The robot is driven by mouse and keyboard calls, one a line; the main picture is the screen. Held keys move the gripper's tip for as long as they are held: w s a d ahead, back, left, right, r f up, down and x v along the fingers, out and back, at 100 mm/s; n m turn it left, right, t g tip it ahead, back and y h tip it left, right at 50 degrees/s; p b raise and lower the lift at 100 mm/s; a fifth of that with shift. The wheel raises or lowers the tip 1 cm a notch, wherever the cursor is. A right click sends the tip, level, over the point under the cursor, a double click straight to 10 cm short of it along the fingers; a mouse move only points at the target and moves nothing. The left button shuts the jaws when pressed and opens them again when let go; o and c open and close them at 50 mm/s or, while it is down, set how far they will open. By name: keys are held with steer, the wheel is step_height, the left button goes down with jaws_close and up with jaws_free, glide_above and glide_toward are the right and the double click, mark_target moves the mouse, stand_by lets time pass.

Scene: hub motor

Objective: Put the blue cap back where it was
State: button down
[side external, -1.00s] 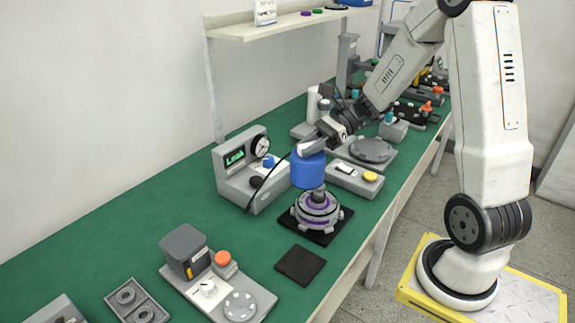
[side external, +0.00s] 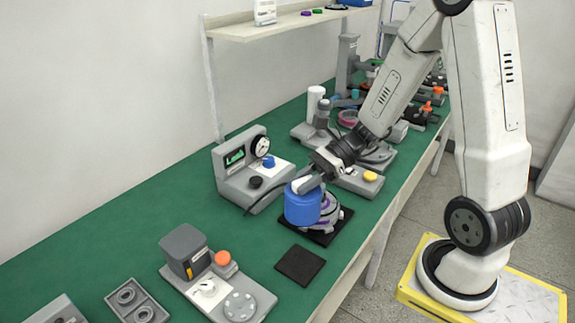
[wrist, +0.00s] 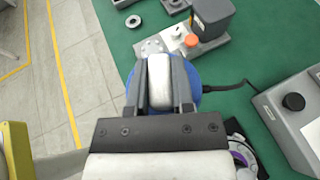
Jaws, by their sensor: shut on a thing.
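The blue cap (side external: 302,205) is a blue cylinder held by my gripper (side external: 308,184), which is shut on its top. In the side view the cap is in front of the hub motor (side external: 329,211) and hides its left part. The motor is grey with purple bands and sits on a black square pad (side external: 323,238). I cannot tell whether cap and motor touch. In the wrist view the cap (wrist: 199,88) shows around the fingers (wrist: 160,82), and part of the motor (wrist: 240,150) shows at lower right.
An empty black pad (side external: 300,265) lies in front of the motor. A gauge unit (side external: 247,170) with a cable stands behind. A grey fixture with an orange knob (side external: 222,258) stands at front left. Green bench top (side external: 130,250) is clear at left.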

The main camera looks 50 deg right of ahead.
step_height(320, 180, down, 9)
steer(key=shift+f, duration=0.2)
stand_by(0.3)
steer(key=shift+f, duration=0.15)
steer(key=shift+f, duration=2.1)
steer(key=shift+f, duration=1.75)
steer(key=shift+f, duration=0.15)
steer(key=shift+c, duration=2.4)
jaws_free()
